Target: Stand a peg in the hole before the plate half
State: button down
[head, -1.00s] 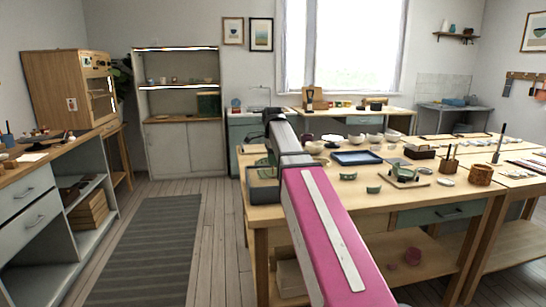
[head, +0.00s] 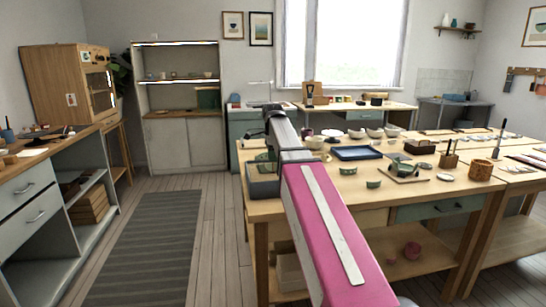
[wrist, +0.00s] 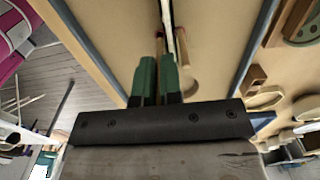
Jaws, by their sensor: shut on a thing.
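My gripper (wrist: 157,80) shows in the wrist view with two green fingers close together. They are shut on a thin reddish-brown stick, seemingly a peg (wrist: 160,46), which shows only in part between them. In the head view my pink arm hides most of the gripper, near the table's left end. A green plate half (head: 406,168) sits on a wooden board (head: 424,178) on the table. What seems the same board (wrist: 291,42) shows at the upper right of the wrist view. The hole cannot be made out.
A striped rug (head: 150,245) lies on open floor to the left.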

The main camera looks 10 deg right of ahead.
jog(key=shift+f, duration=0.8)
dwell(2.0)
jog(key=shift+r, duration=0.1)
jog(key=shift+r, duration=2.5)
jog(key=shift+f, duration=0.2)
jog(key=shift+f, duration=1.4)
jog(key=shift+f, duration=0.55)
dwell(0.5)
